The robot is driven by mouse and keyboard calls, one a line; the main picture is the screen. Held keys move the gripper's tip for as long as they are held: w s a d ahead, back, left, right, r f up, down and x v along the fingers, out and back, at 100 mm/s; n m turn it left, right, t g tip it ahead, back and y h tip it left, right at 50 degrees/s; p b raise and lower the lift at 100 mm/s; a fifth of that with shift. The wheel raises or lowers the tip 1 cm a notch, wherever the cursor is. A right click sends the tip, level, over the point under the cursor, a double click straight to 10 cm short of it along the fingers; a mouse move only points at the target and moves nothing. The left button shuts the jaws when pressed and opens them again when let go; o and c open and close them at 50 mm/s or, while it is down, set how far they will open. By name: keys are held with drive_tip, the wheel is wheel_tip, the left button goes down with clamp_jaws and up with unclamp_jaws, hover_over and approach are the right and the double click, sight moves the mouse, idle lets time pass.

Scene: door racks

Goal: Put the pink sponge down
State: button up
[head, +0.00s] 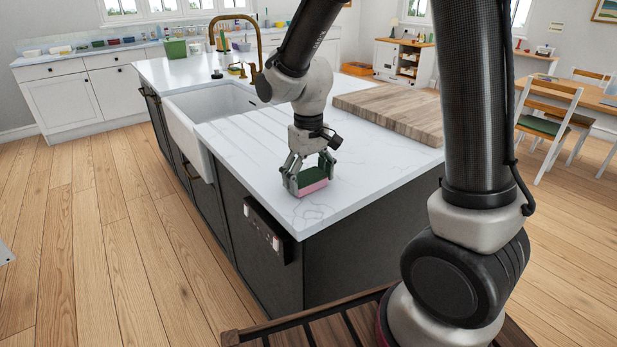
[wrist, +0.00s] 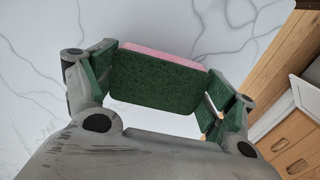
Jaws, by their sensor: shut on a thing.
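The pink sponge (head: 312,187) has a pink lower layer and a dark green upper face. In the wrist view the sponge (wrist: 160,82) shows mostly its green face, with a thin pink edge along the top. My gripper (head: 308,176) is shut on it, with a finger at each end. The sponge is at or just above the white marble countertop (head: 350,165) of the island, near its front corner. I cannot tell whether its underside touches the surface.
A wooden board (head: 400,112) lies on the island behind and to the right. The white sink (head: 215,105) with a brass faucet (head: 262,50) is at the left. The counter's front edge is close to the sponge. Bare countertop lies around the sponge.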

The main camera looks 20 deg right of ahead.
sight(309, 177)
drive_tip(key=shift+f, duration=0.1)
drive_tip(key=o, duration=0.5)
drive_tip(key=shift+o, duration=0.2)
wheel_tip(309, 177, up, 12)
drive_tip(key=s+d+r+m+t, duration=0.1)
drive_tip(key=s+d+r+t, duration=0.1)
drive_tip(key=s+d, duration=0.5)
drive_tip(key=s+d+r+m+t, duration=0.2)
drive_tip(key=s+d, duration=0.5)
drive_tip(key=s, duration=0.4)
drive_tip(key=shift+s+d+r+m, duration=0.3)
drive_tip(key=shift+s+d+r, duration=0.1)
drive_tip(key=shift+r, duration=0.1)
drive_tip(key=shift+c, duration=0.2)
